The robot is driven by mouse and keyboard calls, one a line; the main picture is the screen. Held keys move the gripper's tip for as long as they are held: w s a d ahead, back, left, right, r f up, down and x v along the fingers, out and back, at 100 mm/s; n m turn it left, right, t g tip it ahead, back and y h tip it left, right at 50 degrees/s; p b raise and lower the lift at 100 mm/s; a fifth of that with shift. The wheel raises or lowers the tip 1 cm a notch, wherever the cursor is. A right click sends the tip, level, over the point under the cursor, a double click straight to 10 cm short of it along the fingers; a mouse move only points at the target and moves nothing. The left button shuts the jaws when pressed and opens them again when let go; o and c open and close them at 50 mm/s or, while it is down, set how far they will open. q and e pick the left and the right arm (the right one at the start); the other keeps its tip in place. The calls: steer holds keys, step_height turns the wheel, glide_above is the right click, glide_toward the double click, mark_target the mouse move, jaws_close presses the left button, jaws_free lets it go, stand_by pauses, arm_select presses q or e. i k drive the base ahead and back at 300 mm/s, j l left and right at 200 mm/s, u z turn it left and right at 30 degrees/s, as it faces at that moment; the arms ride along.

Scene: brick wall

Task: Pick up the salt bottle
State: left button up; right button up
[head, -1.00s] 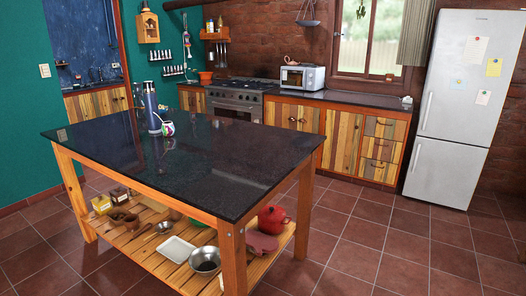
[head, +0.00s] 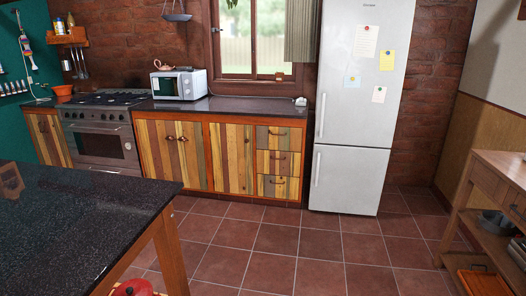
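I cannot make out a salt bottle for certain in the head view. A small upright container (head: 59,26) stands on the wooden wall shelf (head: 66,39) at the upper left, with another small item beside it. They are too small to identify. Neither my left nor my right gripper is in view.
The dark-topped island (head: 75,225) fills the lower left. Behind it stand the stove (head: 102,135), a counter (head: 240,105) with a microwave (head: 180,85), and the fridge (head: 352,110). A wooden shelf table (head: 490,175) stands at right. The tiled floor (head: 290,245) between is open.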

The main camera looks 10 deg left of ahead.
mark_target(60, 26)
steer(key=i, duration=2.15)
steer(key=i+j+u, duration=0.1)
steer(key=i+u, duration=0.25)
steer(key=i, duration=0.15)
steer(key=i+u, duration=0.35)
steer(key=i, duration=0.2)
steer(key=i+l+u, duration=0.2)
steer(key=i+u, duration=0.15)
steer(key=i, duration=0.15)
steer(key=i+l+u, duration=0.35)
steer(key=i+j+u, duration=0.4)
steer(key=i+u, duration=0.4)
steer(key=i, duration=0.2)
steer(key=i+u, duration=0.35)
steer(key=i, duration=0.2)
steer(key=i+l+u, duration=0.2)
steer(key=i+u, duration=0.2)
steer(key=i, duration=0.15)
steer(key=i+z, duration=0.1)
steer(key=i, duration=0.6)
steer(key=i+j+z, duration=0.1)
steer(key=i, duration=0.6)
steer(key=i+j+z, duration=0.1)
steer(key=i, duration=0.6)
